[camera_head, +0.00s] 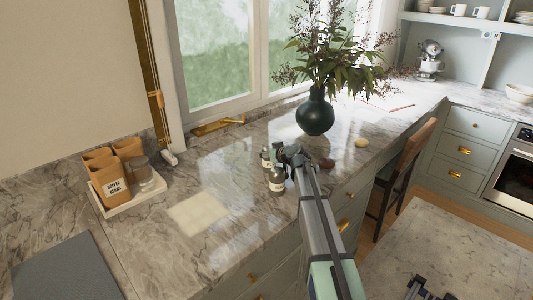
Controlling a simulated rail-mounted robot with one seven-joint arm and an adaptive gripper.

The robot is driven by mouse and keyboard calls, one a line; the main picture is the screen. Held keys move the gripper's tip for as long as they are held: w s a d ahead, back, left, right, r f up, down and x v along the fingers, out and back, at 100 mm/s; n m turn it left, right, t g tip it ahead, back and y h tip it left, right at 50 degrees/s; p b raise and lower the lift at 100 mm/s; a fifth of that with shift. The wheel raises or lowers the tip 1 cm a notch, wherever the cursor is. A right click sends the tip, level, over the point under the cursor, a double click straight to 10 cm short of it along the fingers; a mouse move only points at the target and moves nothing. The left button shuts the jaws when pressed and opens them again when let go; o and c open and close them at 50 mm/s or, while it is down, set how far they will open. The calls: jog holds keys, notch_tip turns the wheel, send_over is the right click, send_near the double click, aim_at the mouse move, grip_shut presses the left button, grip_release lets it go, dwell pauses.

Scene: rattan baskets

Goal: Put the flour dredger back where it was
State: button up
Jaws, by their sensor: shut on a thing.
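Two small silver shakers with dark tops and pale labels are on the marble counter, left of the vase. The nearer one, which I take as the flour dredger (277,183), is just below the end of my arm. The other shaker (266,157) is close behind it. My gripper (282,158) is at these shakers, shut on the flour dredger. The fingers are small and dark, so their exact hold is hard to see. I cannot tell whether the dredger touches the counter.
A green vase (316,115) of branches is behind my gripper. A dark red item (327,163) and a yellowish one (361,143) lie right.

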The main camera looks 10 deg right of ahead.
jog(key=o, duration=1.3)
jog(key=shift+r+p, duration=0.2)
jog(key=shift+p, duration=0.15)
jog(key=b+v, duration=0.3)
jog(key=v, duration=0.9)
